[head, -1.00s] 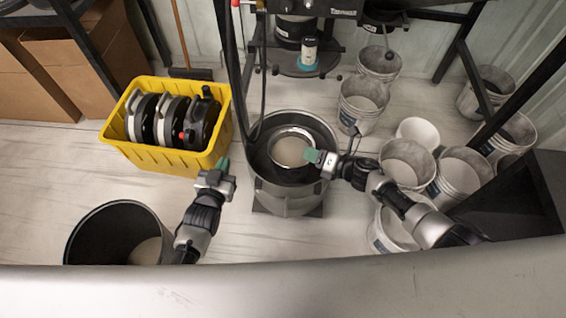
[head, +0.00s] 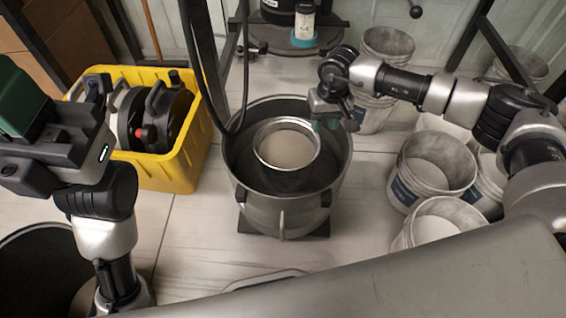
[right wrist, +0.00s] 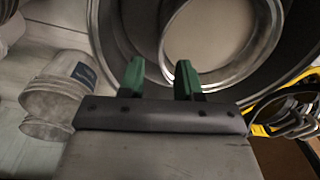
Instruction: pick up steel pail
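The steel pail (head: 285,178), with a shiny round rim and pale contents, stands upright inside a large grey drum (head: 262,208). My right gripper (head: 328,122) is at the pail's upper right, near the drum's far right rim, in the head view. In the right wrist view the right gripper (right wrist: 160,76) has its two green fingers apart with nothing between them. There the pail's rim (right wrist: 264,45) shows just beyond the fingertips, apart from them as far as I can tell. My left gripper (head: 22,110) is raised at the left; its finger gap is unclear.
A yellow crate (head: 172,175) with dark round parts stands left of the drum. Several pale dirty buckets (head: 405,190) stand at the right. A dark bin (head: 30,245) is at lower left. A frame post and hose (head: 200,60) rise behind the drum.

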